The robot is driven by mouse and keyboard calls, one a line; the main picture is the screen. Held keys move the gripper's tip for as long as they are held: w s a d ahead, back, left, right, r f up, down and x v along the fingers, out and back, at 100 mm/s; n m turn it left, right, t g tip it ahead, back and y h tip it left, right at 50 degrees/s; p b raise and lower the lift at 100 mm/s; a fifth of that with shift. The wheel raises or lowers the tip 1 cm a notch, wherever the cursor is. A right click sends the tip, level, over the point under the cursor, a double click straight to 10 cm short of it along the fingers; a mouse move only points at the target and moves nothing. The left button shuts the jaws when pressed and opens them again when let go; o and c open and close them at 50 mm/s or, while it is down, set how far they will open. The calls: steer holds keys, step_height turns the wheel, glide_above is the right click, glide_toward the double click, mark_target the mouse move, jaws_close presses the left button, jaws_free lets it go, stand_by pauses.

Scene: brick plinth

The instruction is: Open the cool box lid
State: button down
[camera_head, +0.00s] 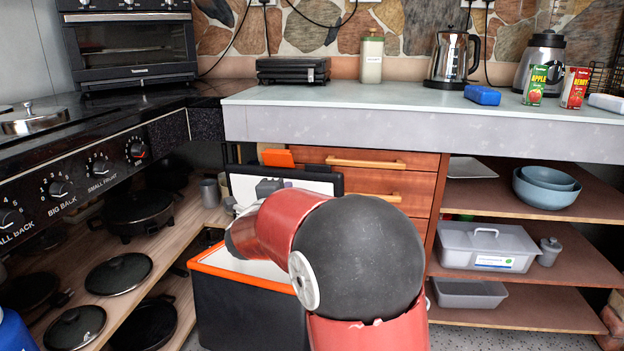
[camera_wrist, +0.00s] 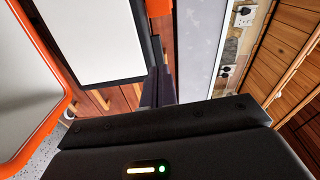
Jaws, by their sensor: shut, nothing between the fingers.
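The cool box (camera_head: 245,312) is a dark box with an orange rim, standing on the floor beside the shelves on the left. Its inside looks pale and empty where visible. Its lid (camera_head: 309,187) stands raised, roughly upright, at the back of the box, with its white inner panel facing me and an orange tab at its top edge. The lid (camera_wrist: 90,40) and the orange rim also show in the wrist view. My gripper (camera_wrist: 158,88) is shut and empty, close to the dark edge of the lid; I cannot tell whether it touches. My red arm hides part of the box.
The grey counter (camera_head: 420,118) overhangs behind the lid. Wooden drawers (camera_head: 385,185) stand just behind the lid. Open shelves with a grey container (camera_head: 487,250) and bowls (camera_head: 547,188) are at right. Pans (camera_head: 118,273) fill the left shelves.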

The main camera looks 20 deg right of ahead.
mark_target(316, 168)
steer(key=shift+m+g+h, duration=0.4)
steer(key=shift+m+h, duration=0.3)
steer(key=x, duration=0.5)
steer(key=p+x, duration=0.1)
steer(key=x, duration=0.3)
steer(key=f+x, duration=0.1)
steer(key=x, duration=0.4)
steer(key=shift+s+d, duration=0.15)
steer(key=shift+d, duration=0.45)
